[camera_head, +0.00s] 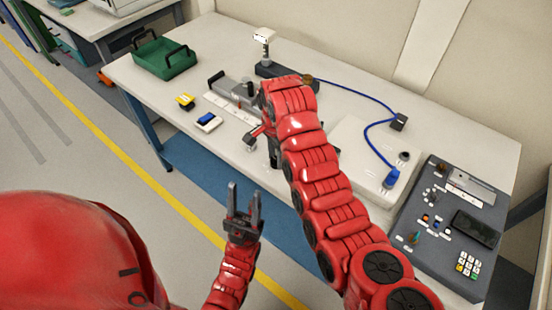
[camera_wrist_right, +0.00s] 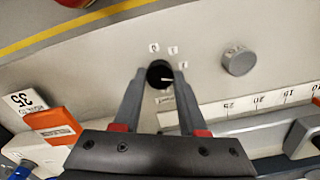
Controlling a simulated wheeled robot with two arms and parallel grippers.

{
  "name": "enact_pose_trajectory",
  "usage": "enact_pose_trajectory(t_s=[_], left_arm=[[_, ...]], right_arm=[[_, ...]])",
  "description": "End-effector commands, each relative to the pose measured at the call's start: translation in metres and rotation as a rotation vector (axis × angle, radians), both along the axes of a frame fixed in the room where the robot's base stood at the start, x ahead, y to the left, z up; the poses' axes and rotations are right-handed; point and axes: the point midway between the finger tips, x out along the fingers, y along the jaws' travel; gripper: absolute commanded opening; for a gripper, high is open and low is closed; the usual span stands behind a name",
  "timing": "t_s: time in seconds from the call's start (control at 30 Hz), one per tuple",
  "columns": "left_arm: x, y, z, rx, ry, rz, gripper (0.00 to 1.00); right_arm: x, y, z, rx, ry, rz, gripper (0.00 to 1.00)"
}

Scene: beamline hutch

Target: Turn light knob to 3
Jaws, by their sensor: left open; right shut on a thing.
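The light knob (camera_wrist_right: 160,74) is a small black round knob with a white pointer line, seen in the right wrist view on a pale surface. Small white number labels (camera_wrist_right: 172,50) stand around its far side; the pointer points to the right and slightly down in that view, and the digits are too small to read surely. My right gripper (camera_wrist_right: 158,77) is shut on the knob, one finger on each side. In the head view my right arm hides the knob. My left gripper (camera_head: 244,208) is open and empty, over the floor in front of the table.
A grey knob (camera_wrist_right: 238,61) stands close to the right finger. A numbered scale (camera_wrist_right: 255,104) and an orange block (camera_wrist_right: 52,125) are nearby. The table (camera_head: 130,72) holds a green tray (camera_head: 164,58), a blue cable (camera_head: 350,88) and a control panel (camera_head: 408,222).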

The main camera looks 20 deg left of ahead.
Motion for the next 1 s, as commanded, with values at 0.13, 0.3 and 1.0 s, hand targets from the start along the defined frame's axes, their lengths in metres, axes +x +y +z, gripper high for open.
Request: enact_pose_trajectory(t_s=[0.13, 0.3, 1.0], left_arm=[[0.0, 0.0, -0.0026, 0.0, 0.0, 0.0, 0.47], [0.0, 0.0, -0.0026, 0.0, 0.0, 0.0, 0.47], [0.0, 0.0, -0.0021, 0.0, 0.0, 0.0, 0.47]], right_arm=[[-0.0002, 0.0001, -0.0006, -0.001, -0.001, -0.126, 0.0], [-0.0004, 0.0, -0.0002, -0.001, 0.001, -0.254, 0.0], [-0.0002, 0.0, 0.0001, -0.001, 0.001, -0.45, 0.0]])
